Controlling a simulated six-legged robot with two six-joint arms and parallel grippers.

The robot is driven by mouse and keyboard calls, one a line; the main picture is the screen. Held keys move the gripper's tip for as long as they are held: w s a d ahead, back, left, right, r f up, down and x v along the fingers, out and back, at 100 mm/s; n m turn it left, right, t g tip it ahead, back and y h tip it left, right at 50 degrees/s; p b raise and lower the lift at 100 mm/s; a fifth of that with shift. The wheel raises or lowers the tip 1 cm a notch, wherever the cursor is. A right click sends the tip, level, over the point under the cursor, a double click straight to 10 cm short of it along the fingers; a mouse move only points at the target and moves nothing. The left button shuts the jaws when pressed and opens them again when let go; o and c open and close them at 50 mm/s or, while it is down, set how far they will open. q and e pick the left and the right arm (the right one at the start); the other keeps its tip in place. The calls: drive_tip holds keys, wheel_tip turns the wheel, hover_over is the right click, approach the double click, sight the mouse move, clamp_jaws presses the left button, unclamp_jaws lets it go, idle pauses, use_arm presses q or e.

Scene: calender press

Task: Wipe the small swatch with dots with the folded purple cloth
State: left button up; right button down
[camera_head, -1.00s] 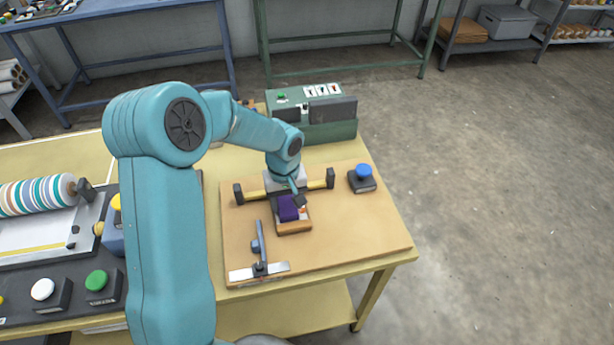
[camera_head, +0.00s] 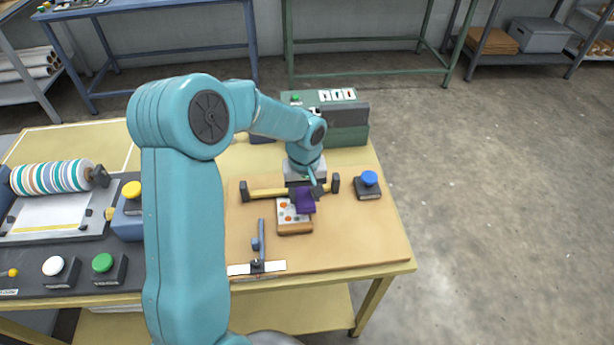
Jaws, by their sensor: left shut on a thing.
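The folded purple cloth (camera_head: 305,203) is in my left gripper (camera_head: 306,190), which is shut on it and points down. The small swatch with dots (camera_head: 286,213) lies on a small brown block (camera_head: 295,229) on the tan board. Its left part shows orange and red dots on white. The cloth is over the right part of the swatch and hides it. I cannot tell whether the cloth touches the swatch. My right gripper is not in view.
A yellow bar with black end posts (camera_head: 264,192) runs just behind the swatch. A green box (camera_head: 345,133) stands behind. The board's right side (camera_head: 365,235) is clear.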

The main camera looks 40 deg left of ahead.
use_arm(q)
drive_tip(key=shift+w+d+r+p, duration=0.15)
drive_tip(key=shift+r+p, duration=0.1)
drive_tip(key=shift+r, duration=0.2)
drive_tip(key=shift+w+a+r+p, duration=0.15)
drive_tip(key=shift+r+p, duration=0.1)
drive_tip(key=shift+r, duration=0.2)
drive_tip(key=shift+s+r+p, duration=0.15)
drive_tip(key=shift+r+p, duration=0.25)
drive_tip(key=shift+r, duration=0.2)
drive_tip(key=shift+s+r+p, duration=0.15)
drive_tip(key=shift+r+p, duration=0.2)
drive_tip(key=shift+r, duration=0.25)
drive_tip(key=shift+w+r, duration=0.1)
drive_tip(key=shift+r, duration=0.15)
drive_tip(key=shift+w+d, duration=0.15)
drive_tip(key=shift+w, duration=0.05)
drive_tip(key=shift+s, duration=0.1)
